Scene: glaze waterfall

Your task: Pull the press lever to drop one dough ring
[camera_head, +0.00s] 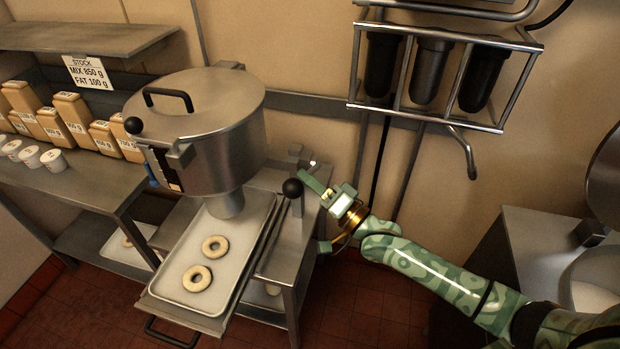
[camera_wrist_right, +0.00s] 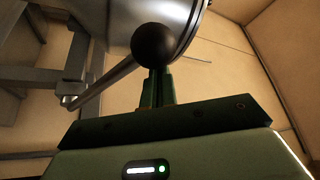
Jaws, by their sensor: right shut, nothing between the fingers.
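The dough press is a steel hopper (camera_head: 215,130) with a lid and a spout over a tray (camera_head: 172,287). Two dough rings lie on the tray, one (camera_head: 215,246) near the spout and one (camera_head: 197,278) nearer the front. A lever with a black ball knob (camera_head: 293,187) stands right of the tray. My right gripper (camera_head: 309,180) is shut and empty close beside this knob. In the right wrist view the knob (camera_wrist_right: 155,45) overlaps the green fingertips (camera_wrist_right: 157,88), and a rod runs from it to a bracket; contact cannot be told. My left gripper is out of view.
A second black knob (camera_head: 133,125) is at the hopper's left side. Shelves with boxes (camera_head: 70,115) and tubs (camera_head: 32,156) stand at left. A wall rack (camera_head: 430,75) with dark canisters hangs above my right arm. A metal counter (camera_head: 535,245) is at right.

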